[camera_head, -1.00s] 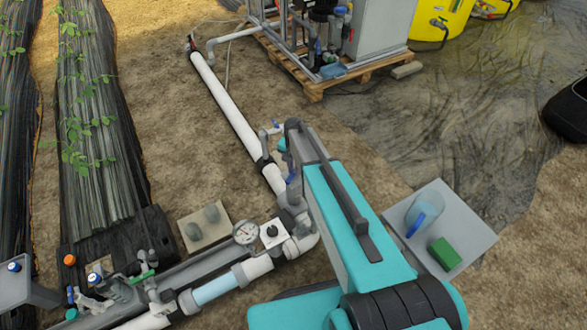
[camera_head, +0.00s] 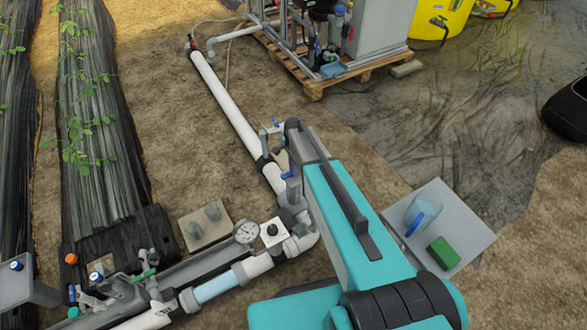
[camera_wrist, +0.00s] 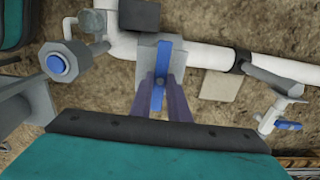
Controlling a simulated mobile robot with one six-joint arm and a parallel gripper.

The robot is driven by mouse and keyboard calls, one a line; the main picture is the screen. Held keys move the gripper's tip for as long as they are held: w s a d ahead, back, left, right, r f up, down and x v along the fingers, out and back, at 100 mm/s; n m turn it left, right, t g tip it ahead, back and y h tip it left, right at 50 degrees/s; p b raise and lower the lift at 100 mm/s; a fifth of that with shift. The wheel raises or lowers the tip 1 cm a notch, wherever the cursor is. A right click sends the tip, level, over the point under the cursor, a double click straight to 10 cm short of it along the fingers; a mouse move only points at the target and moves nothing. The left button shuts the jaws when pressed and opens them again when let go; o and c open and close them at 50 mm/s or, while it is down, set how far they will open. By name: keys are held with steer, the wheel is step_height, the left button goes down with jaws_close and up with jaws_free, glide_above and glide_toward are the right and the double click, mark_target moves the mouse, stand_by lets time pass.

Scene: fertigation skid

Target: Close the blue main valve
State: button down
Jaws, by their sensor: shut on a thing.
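The main valve's blue lever handle (camera_wrist: 163,62) shows in the wrist view on a grey valve body on the white pipe. It points across the pipe, toward my wrist. My gripper (camera_wrist: 160,95) has its two fingers closed on the handle from both sides. In the head view part of the blue handle (camera_head: 288,175) shows left of my teal arm. My arm hides the gripper's fingers and most of the valve there.
A small tap with a blue lever (camera_wrist: 288,125) branches off the pipe nearby. A pressure gauge (camera_head: 247,231) and a white box with a black knob (camera_head: 272,232) sit on the lower pipe. A grey table (camera_head: 465,232) with a jug and green block stands right of my arm.

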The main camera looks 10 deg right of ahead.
steer(key=shift+s+d, duration=0.1)
steer(key=c, duration=1.7)
jaws_free()
steer(key=shift+r, duration=0.1)
step_height(320, 180, up, 14)
steer(key=shift+f, duration=0.2)
steer(key=shift+r+p, duration=0.1)
steer(key=shift+p, duration=0.3)
steer(key=s+f+n+g+p, duration=0.1)
steer(key=s+f+n, duration=0.3)
steer(key=s, duration=0.9)
steer(key=s+f+n+g+p, duration=0.2)
steer(key=s+f+n+p, duration=0.2)
steer(key=s, duration=1)
steer(key=s+f+n+g+p, duration=0.2)
steer(key=s+n, duration=0.4)
steer(key=s, duration=0.8)
steer(key=shift+s+f+n+p, duration=0.2)
steer(key=shift+f+n+p, duration=0.15)
steer(key=shift+f, duration=0.55)
